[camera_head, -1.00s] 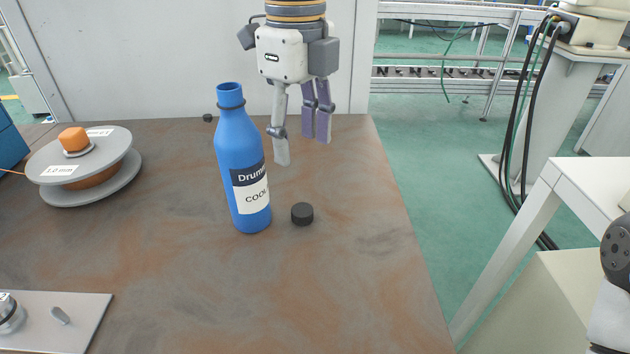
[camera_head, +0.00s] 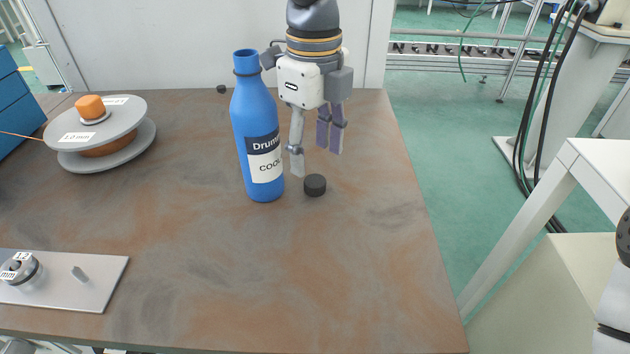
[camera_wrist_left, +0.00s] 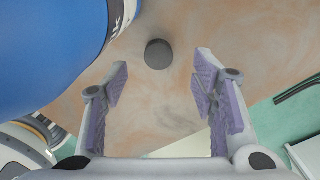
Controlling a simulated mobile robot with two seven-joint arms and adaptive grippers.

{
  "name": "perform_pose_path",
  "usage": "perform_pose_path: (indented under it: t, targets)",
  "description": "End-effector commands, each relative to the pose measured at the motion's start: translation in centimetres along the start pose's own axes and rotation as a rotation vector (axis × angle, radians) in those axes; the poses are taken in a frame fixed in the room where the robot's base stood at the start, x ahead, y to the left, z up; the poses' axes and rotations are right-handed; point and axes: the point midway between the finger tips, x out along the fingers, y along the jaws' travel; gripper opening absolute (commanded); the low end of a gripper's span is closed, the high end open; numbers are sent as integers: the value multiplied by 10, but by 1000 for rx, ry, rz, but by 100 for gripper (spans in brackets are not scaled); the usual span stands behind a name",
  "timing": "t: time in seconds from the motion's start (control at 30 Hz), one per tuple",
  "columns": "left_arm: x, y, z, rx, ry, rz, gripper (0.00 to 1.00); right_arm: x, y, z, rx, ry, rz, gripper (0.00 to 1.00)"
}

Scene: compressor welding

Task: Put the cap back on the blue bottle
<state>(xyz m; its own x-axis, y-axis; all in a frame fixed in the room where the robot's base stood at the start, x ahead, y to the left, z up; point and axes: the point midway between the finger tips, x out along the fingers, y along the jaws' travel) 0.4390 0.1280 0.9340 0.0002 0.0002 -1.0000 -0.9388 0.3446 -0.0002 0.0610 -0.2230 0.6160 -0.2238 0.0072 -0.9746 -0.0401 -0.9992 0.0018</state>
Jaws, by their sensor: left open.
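The blue bottle (camera_head: 258,135) stands upright and uncapped on the brown table, with its label facing me. It also fills the upper left of the left wrist view (camera_wrist_left: 45,45). The black cap (camera_head: 315,185) lies on the table just right of the bottle's base. It shows in the left wrist view (camera_wrist_left: 158,54), beyond and between the fingers. My left gripper (camera_head: 318,160) points down, open and empty, right of the bottle and a little above and behind the cap. It does not touch the cap.
A wire spool (camera_head: 100,130) with an orange top stands at the back left. A metal plate (camera_head: 70,280) with a round fitting lies front left. A small black piece (camera_head: 221,89) lies near the back edge. The table's front middle and right are clear.

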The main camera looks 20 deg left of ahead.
Motion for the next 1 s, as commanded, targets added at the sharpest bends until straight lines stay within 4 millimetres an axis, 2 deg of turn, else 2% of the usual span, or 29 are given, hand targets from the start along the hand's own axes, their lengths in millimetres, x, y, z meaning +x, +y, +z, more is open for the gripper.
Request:
perform_pose_path:
  t: [0.17,0.43,0.8,0.83,0.9,1.0]
  targets:
    - [6,1,-1,-1,1,2,53,-1,0,0,0,2,0,69]
    - [48,2,-2,0,0,1,53,-2,0,-1,0,5,0,69]
    - [51,2,-2,-1,0,-2,53,-2,0,-1,0,5,0,69]
    - [51,2,-2,-1,0,-2,50,-2,0,-1,0,5,0,69]
    - [51,2,-2,-1,0,-2,35,-2,0,-1,0,5,0,69]
    - [51,2,-2,-1,-1,-2,17,-2,0,-1,0,5,0,69]
